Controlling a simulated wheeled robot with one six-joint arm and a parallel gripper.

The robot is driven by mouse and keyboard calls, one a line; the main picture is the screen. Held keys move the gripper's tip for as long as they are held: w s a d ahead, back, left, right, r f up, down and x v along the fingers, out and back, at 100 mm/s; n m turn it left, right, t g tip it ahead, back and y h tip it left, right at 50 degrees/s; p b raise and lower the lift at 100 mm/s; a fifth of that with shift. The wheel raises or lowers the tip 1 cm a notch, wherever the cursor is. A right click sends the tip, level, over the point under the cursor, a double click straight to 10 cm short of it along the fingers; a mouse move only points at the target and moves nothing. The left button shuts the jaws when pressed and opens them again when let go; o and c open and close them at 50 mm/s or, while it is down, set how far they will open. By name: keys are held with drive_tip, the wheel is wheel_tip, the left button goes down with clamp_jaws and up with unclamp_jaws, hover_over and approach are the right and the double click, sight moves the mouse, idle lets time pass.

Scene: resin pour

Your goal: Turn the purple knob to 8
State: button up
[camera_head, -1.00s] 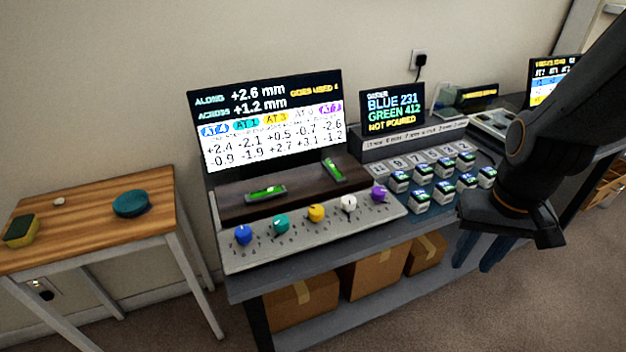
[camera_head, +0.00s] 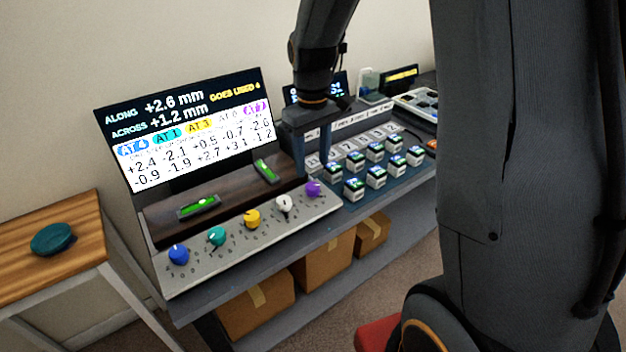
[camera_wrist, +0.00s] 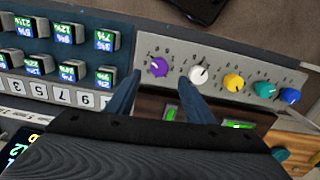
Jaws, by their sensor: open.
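The purple knob (camera_head: 313,188) is the rightmost of a row of knobs on the grey control panel (camera_head: 240,247). It also shows in the wrist view (camera_wrist: 158,67), with a light pointer mark and small numbers around it too small to read. My gripper (camera_wrist: 157,97) is open and empty, its two dark blue fingers apart. In the wrist view the purple knob lies just beyond and between the fingertips, without visible contact. In the head view my gripper (camera_head: 308,165) hangs above and behind the purple knob. The monitor (camera_head: 190,125) reads ALONG +2.6 mm, ACROSS +1.2 mm.
The white knob (camera_head: 284,203) is close beside, near one fingertip in the wrist view; yellow, teal and blue knobs follow. A dark board with green levels (camera_head: 198,206) lies behind the panel. A wooden table (camera_head: 45,275) is at left.

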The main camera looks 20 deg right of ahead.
sight(312, 185)
drive_tip(key=shift+w+d+f+p, duration=0.1)
drive_tip(key=shift+f+p, duration=0.7)
drive_tip(key=shift+f, duration=3.05)
drive_tip(key=c, duration=1)
drive_tip(key=shift+c, duration=0.2)
drive_tip(key=shift+m, duration=0.4)
drive_tip(key=m+p, duration=0.1)
drive_tip(key=m, duration=0.2)
drive_tip(key=shift+r+m, duration=0.1)
drive_tip(key=shift+m, duration=0.2)
drive_tip(key=shift+m+p, duration=0.3)
drive_tip(key=shift+m, duration=1.5)
drive_tip(key=shift+w, duration=0.1)
